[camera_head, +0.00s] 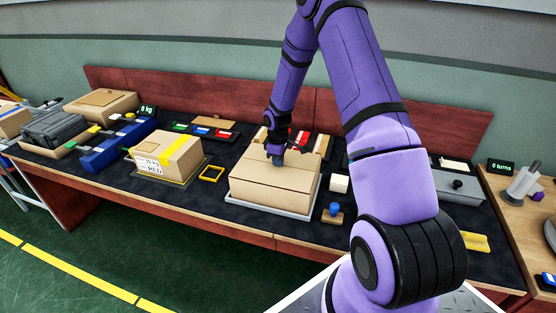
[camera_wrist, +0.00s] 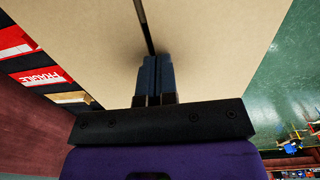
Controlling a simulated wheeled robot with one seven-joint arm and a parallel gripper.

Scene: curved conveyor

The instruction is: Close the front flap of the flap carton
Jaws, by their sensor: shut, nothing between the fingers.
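The flap carton (camera_head: 268,190) is a plain tan box on a grey tray in the middle of the bench. Its front flap (camera_head: 268,172) appears to lie down across the top, almost flat; whether it is fully level I cannot tell. My gripper (camera_head: 276,161) is shut and empty, pointing down at the carton's top near the flap's far edge. In the wrist view, the shut fingers (camera_wrist: 156,72) are at the tan cardboard (camera_wrist: 215,45), in line with a narrow dark gap between two panels. Contact is not clear. My arm hides part of the carton's back.
Red and white FRAGILE pieces (camera_wrist: 38,77) lie behind the carton.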

